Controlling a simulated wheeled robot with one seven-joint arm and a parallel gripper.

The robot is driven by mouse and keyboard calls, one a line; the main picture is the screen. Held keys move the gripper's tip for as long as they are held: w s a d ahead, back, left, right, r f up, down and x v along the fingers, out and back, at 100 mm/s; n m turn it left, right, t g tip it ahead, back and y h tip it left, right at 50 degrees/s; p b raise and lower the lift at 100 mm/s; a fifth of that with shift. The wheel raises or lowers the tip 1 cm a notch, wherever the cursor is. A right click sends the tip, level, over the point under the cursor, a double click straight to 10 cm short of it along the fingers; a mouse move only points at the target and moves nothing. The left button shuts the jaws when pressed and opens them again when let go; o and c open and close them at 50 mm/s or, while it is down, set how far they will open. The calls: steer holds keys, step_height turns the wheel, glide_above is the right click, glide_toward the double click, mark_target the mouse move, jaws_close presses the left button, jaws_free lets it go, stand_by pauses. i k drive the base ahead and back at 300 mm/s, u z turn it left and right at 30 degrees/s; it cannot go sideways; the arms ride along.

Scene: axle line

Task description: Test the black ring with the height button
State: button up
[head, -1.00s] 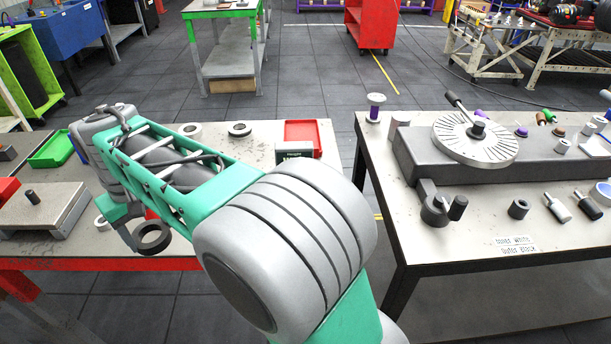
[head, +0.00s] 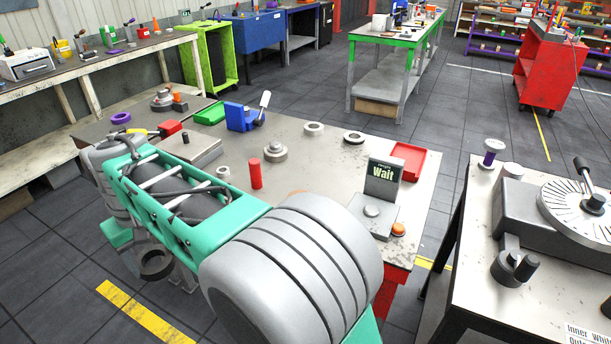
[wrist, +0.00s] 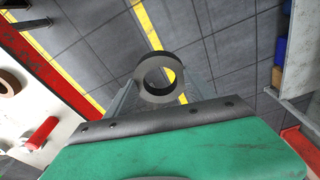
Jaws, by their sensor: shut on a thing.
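My gripper (wrist: 157,98) is shut on a black ring (wrist: 160,56), held at the fingertips over the floor in the wrist view. In the head view the held black ring (head: 156,263) hangs at the left, in front of the table's near edge and below my arm. The height station's sign (head: 384,180) reads "Wait" and stands at the right of the table. At its foot is a grey base with a round grey pad (head: 371,211). The ring is well apart from the station.
The table (head: 330,172) also bears a red cylinder (head: 255,173), a stepped grey part (head: 275,152), a pale ring (head: 314,128), a second dark ring (head: 354,136) and a red tray (head: 405,160). A second table with a dial (head: 580,208) stands at the right, across a gap.

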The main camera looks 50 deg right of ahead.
mark_target(398, 228)
steer(key=u, duration=0.4)
steer(key=i, duration=0.75)
steer(key=z, duration=2.4)
steer(key=i, duration=0.5)
